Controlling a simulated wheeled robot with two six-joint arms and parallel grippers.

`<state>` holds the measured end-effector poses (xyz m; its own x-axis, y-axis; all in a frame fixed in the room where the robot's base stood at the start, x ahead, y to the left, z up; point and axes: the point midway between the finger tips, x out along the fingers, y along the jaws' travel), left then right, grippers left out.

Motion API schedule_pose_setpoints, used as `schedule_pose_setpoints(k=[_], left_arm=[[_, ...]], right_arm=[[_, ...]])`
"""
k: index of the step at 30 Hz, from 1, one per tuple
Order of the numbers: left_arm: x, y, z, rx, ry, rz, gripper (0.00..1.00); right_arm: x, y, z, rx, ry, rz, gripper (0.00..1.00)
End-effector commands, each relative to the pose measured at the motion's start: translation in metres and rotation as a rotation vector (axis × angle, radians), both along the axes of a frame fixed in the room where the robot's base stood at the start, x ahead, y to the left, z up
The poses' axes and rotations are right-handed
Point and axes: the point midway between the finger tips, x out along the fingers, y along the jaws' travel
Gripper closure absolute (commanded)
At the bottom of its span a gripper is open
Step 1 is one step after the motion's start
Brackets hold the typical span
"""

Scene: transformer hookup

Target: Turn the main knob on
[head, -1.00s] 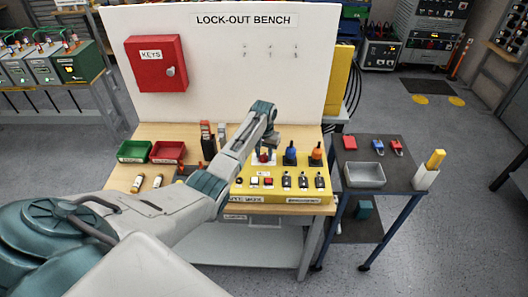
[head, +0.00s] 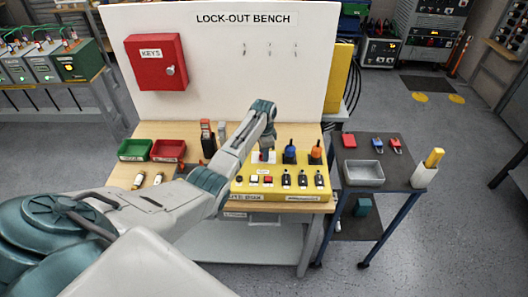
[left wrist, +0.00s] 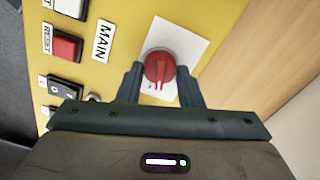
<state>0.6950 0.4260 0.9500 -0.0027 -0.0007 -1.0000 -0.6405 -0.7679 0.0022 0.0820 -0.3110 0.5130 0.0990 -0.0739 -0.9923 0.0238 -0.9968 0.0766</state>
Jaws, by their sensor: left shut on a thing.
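The main knob is a red rotary knob (left wrist: 159,68) on a white plate (left wrist: 185,45), beside the label MAIN (left wrist: 103,40) on the yellow panel. My left gripper (left wrist: 160,80) is shut on the red knob, with one dark finger on each side of it. In the head view my left gripper (head: 266,148) reaches down over the yellow panel (head: 240,187), and the red knob is mostly hidden behind it. My right gripper does not show.
A blue knob (head: 290,154) and an orange knob (head: 316,152) stand right of the gripper. Several switches line the panel's front, including a red RESET button (left wrist: 67,46). Green (head: 134,149) and red (head: 168,151) bins sit at left. A side cart (head: 405,178) stands at right.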

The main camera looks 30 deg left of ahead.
Motion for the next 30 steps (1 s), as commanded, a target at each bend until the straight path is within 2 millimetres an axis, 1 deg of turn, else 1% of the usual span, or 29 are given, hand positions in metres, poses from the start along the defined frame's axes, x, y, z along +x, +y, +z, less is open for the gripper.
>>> schedule_pose_setpoints(k=[1,6,12,19,30], left_arm=[[0.0015,0.0012,0.0027,0.002,-0.005,-0.036,0.90],[0.0017,0.0014,0.0030,0.003,-0.005,-0.161,0.90],[0.0019,0.0016,0.0032,0.003,-0.006,-0.266,0.90],[0.0022,0.0018,0.0036,0.004,-0.007,-0.327,0.90],[0.0025,0.0022,0.0042,0.005,-0.008,-0.341,0.90]], right_arm=[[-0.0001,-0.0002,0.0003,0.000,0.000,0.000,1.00],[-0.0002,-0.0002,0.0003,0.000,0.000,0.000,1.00],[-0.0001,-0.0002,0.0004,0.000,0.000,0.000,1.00],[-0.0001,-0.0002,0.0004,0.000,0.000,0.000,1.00],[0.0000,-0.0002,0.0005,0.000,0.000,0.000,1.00]])
